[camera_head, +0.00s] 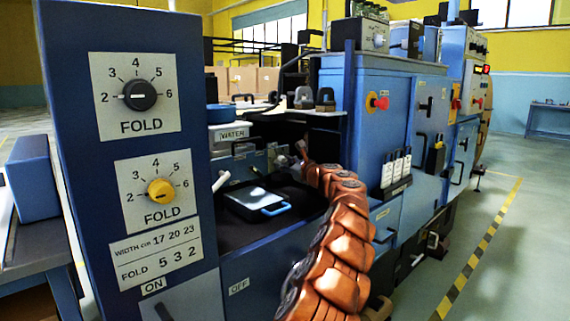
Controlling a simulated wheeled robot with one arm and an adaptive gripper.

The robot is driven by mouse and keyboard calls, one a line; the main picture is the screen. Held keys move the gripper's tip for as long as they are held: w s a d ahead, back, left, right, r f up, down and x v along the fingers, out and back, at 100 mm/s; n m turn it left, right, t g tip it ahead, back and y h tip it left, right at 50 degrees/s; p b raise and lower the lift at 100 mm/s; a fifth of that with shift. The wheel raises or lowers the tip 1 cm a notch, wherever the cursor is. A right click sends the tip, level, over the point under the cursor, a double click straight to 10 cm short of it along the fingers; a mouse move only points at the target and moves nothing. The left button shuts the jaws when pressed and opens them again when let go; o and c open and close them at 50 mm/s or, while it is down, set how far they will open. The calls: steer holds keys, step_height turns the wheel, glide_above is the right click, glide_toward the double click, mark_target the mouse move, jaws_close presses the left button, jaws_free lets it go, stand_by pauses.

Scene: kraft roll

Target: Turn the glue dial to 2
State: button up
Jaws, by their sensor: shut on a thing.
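No dial with a readable glue label shows. A black dial (140,96) and a yellow dial (160,190) sit on the blue panel at left, each on a plate labelled FOLD with a scale from 2 to 6. The black pointer seems to face 2; the yellow one is hard to read. My copper arm reaches in from the bottom. My gripper (302,150) is small at its far end, beside the grey fittings behind the black tray, away from both FOLD dials. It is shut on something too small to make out.
A WATER label (229,134) is on the machine near a black tray with a blue-handled plate (256,201). A tall blue cabinet (380,100) with a red button (380,103) stands right of my arm. Open floor with a striped line (480,250) lies at right.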

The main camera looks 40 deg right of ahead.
steer(key=n+b, duration=0.1)
steer(key=n, duration=0.5)
steer(key=shift+n, duration=0.3)
steer(key=n+y+b, duration=0.1)
steer(key=n, duration=0.3)
steer(key=shift+t, duration=0.3)
steer(key=n+b, duration=0.1)
steer(key=n, duration=0.3)
steer(key=n+y+b, duration=0.1)
steer(key=n, duration=0.3)
steer(key=shift+d+n, duration=0.1)
steer(key=shift+n, duration=0.3)
steer(key=n, duration=0.3)
steer(key=shift+w, duration=0.1)
steer(key=n, duration=0.3)
steer(key=shift+r+n+y, duration=0.1)
steer(key=shift+n+y, duration=0.2)
steer(key=shift+r+n, duration=0.1)
steer(key=shift+n, duration=1.5)
